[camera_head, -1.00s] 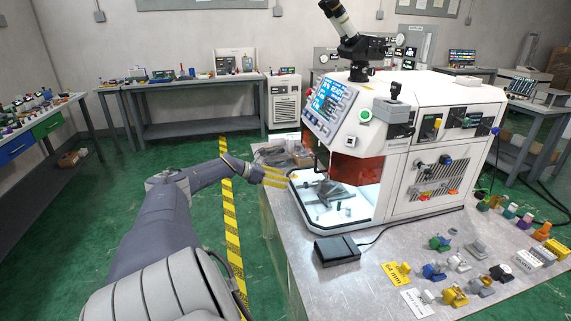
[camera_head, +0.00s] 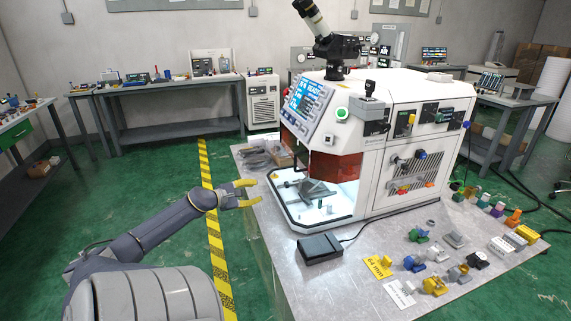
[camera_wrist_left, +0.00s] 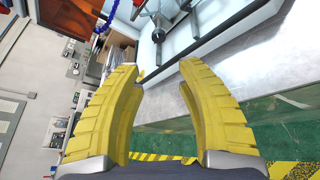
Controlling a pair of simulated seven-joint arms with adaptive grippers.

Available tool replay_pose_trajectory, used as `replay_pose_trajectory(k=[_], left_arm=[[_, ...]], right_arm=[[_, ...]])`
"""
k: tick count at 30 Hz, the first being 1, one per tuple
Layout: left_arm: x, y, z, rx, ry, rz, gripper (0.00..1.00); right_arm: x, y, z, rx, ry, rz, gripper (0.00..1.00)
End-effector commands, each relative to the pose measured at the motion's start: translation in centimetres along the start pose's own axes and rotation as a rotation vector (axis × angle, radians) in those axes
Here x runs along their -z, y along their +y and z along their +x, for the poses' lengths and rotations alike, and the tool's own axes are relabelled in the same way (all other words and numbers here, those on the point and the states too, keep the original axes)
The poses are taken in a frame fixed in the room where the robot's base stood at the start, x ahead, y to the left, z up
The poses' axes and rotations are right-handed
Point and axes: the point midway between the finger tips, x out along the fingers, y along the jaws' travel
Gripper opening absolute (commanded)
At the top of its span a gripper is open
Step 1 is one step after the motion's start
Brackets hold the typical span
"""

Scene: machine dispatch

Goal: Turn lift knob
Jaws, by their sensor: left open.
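The white machine (camera_head: 375,150) stands on the bench with several knobs on its side: a blue one (camera_head: 421,154), a dark one (camera_head: 396,160), a yellow one (camera_head: 411,119) and a blue one at the right end (camera_head: 466,125). I cannot tell which of these is the lift knob. My left gripper (camera_head: 255,192) is open and empty, left of the machine's lit chamber and near the bench's left edge. In the left wrist view its yellow fingers (camera_wrist_left: 160,70) are spread apart with nothing between them. My right gripper is not in view.
A grey fixture (camera_head: 317,189) sits in the open chamber. A black pedal (camera_head: 320,248) lies on the bench in front. Several small coloured parts and a yellow label (camera_head: 378,266) lie at the bench's front right.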

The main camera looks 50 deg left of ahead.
Motion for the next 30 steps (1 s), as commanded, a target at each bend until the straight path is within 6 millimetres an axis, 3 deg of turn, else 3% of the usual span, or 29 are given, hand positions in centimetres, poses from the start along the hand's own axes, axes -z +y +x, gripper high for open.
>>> replay_pose_trajectory(k=[5,30], left_arm=[[-0.1,0.3,0.6,-0.010,0.001,0.010,0.38],[0.0,0.3,9.7,-0.010,0.001,0.006,0.38]], right_arm=[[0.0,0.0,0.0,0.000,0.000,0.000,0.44],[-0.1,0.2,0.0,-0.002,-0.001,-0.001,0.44]])
